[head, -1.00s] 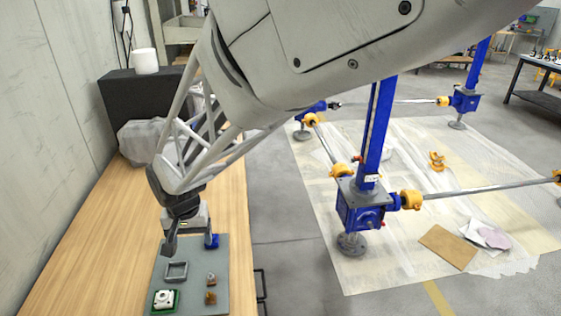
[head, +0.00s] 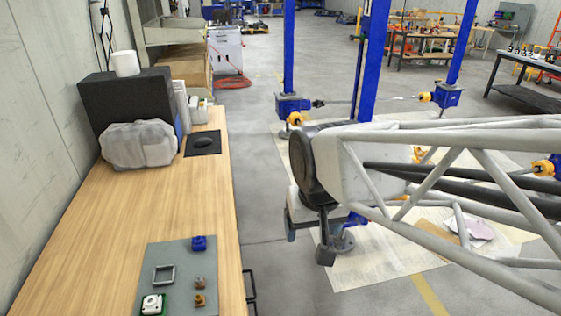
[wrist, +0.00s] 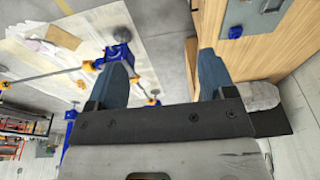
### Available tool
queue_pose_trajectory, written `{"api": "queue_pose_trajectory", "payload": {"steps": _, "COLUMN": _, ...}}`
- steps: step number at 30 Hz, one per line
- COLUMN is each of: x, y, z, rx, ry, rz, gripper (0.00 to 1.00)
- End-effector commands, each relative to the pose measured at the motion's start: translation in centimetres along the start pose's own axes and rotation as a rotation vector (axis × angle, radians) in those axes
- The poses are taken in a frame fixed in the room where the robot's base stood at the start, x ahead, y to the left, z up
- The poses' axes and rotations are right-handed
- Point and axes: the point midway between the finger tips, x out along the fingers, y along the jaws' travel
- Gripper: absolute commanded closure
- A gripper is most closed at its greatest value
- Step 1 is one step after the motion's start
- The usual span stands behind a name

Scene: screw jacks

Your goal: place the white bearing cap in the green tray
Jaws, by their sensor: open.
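The white bearing cap (head: 152,303) sits inside the green tray (head: 141,305) at the near left of the grey mat in the head view. My gripper (head: 308,246) is open and empty, with its fingers apart. It is off to the right of the table, above the floor and well clear of the tray. In the wrist view the two blue-grey fingers (wrist: 165,75) stand apart with only floor and table edge between them. The cap and tray do not show in the wrist view.
The grey mat (head: 177,262) on the wooden table (head: 100,240) also holds a grey square frame (head: 164,266), a blue part (head: 198,243) and two small brown parts (head: 200,292). Blue screw jacks (head: 369,60) stand on the floor to the right.

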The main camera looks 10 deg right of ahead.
Motion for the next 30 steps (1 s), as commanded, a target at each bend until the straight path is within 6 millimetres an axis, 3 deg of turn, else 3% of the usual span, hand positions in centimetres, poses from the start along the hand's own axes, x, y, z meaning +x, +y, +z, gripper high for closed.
{"api": "queue_pose_trajectory", "payload": {"steps": 3, "x": -0.9, "y": 1.9, "z": 2.1, "rx": 0.005, "ry": 0.018, "rz": 0.01, "gripper": 0.24}}
{"api": "queue_pose_trajectory", "payload": {"steps": 10, "x": -1.6, "y": 3.6, "z": 4.3, "rx": 0.002, "ry": 0.032, "rz": 0.021, "gripper": 0.24}}
{"api": "queue_pose_trajectory", "payload": {"steps": 30, "x": -1.6, "y": 3.8, "z": 4.6, "rx": 0.0, "ry": 0.033, "rz": 0.022, "gripper": 0.24}}
